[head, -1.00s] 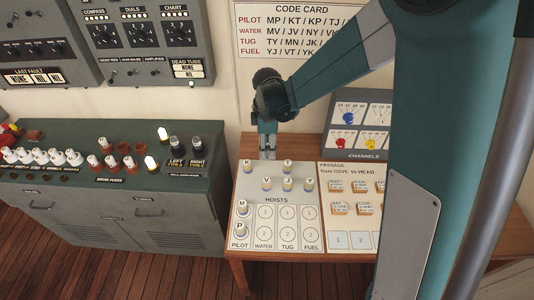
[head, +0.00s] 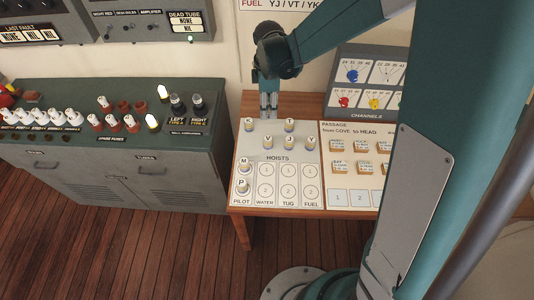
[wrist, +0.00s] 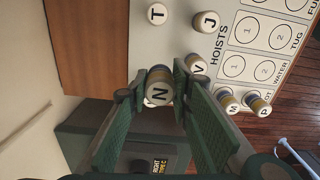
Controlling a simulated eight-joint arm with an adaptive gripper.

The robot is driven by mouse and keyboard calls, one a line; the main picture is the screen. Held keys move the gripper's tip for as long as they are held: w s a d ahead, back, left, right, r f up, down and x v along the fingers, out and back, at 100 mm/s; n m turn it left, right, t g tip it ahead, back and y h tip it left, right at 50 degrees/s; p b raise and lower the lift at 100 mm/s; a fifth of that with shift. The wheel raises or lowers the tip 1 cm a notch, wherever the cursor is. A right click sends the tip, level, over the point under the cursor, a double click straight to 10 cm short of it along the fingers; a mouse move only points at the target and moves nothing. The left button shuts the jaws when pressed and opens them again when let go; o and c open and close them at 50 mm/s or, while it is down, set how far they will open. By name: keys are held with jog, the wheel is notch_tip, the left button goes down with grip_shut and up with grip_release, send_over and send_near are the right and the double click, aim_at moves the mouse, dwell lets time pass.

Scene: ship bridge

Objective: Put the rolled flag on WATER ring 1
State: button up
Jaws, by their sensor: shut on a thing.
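My gripper (head: 268,114) is at the back of the white hoists board (head: 258,155), between the K flag (head: 249,124) and the T flag (head: 289,125). In the wrist view its fingers (wrist: 162,88) are shut on a rolled flag marked N (wrist: 158,88), seen end-on. I cannot tell whether it touches the board. WATER ring 1 (head: 265,170) is an empty printed circle in the WATER column; it also shows in the wrist view (wrist: 233,66). WATER ring 2 (head: 265,189) below it is empty too.
V (head: 267,142), J (head: 289,143) and Y (head: 310,143) flags stand between my gripper and the rings. M (head: 243,163) and P (head: 243,185) stand in the PILOT column, left of WATER. The TUG and FUEL rings are clear. Passage blocks (head: 338,168) are right.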

jog(key=s+b, duration=0.2)
jog(key=s, duration=1.6)
jog(key=shift+d+n, duration=0.15)
jog(key=shift+n, duration=0.15)
jog(key=shift+f+b, duration=0.5)
jog(key=shift+f, duration=2.35)
jog(key=shift+f, duration=0.1)
jog(key=shift+f+b, duration=0.3)
jog(key=shift+f, duration=1.7)
jog(key=shift+f, duration=0.2)
jog(key=o, duration=0.8)
